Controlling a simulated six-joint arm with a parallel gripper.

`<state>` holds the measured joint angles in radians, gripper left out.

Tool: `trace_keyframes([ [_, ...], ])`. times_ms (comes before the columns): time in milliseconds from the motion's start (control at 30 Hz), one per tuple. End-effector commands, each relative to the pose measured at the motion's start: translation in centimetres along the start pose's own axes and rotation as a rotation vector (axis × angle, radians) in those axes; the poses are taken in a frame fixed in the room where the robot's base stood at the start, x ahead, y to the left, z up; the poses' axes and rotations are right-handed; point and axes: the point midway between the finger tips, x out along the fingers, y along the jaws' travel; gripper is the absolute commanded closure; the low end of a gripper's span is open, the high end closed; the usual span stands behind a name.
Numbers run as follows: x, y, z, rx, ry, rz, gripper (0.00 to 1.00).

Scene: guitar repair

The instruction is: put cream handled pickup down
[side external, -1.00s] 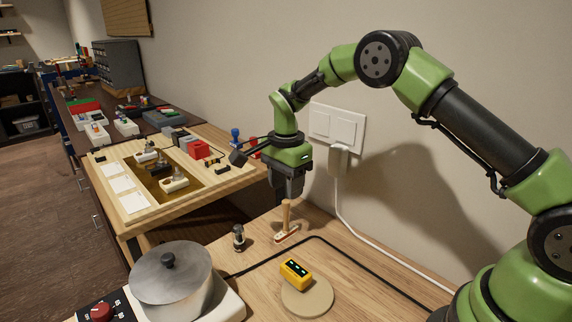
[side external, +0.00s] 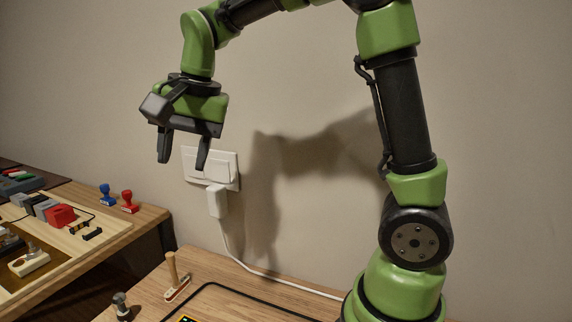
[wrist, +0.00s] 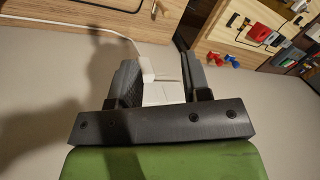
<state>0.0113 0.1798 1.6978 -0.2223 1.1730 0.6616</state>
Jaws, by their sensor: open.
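The cream handled pickup (side external: 176,291) lies on the near wooden table in the side external view, with its wooden handle (side external: 171,266) standing up. It has a cream body with a reddish edge. My gripper (side external: 183,164) is open and empty, high above the pickup and apart from it. The wrist view shows the spread fingers (wrist: 164,76) with nothing held between them; the white socket and plug are behind them.
A white wall socket (side external: 225,172) with a plug (side external: 217,202) and cable is behind my gripper. A dark knobbed piece (side external: 121,306) stands left of the pickup. A yellow device (side external: 188,319) is cut off at the bottom. Blue (side external: 107,195) and red (side external: 129,202) stamps stand on the left bench.

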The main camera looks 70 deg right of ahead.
Motion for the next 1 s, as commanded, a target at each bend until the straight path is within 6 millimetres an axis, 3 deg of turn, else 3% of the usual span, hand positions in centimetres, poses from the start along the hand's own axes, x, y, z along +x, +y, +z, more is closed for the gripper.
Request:
trace_keyframes([
  [100,-3.4,3.0,2.6,-0.169,0.035,-0.094,0.56],
  [200,-5.0,5.7,4.8,-0.312,0.075,-0.162,0.56],
  [400,-5.9,10.5,8.3,-0.550,0.163,-0.266,0.56],
  [500,-5.6,12.0,9.3,-0.623,0.196,-0.294,0.56],
  [667,-5.3,13.0,10.0,-0.675,0.220,-0.311,0.56],
  [1000,-5.3,13.0,10.0,-0.677,0.220,-0.310,0.56],
])
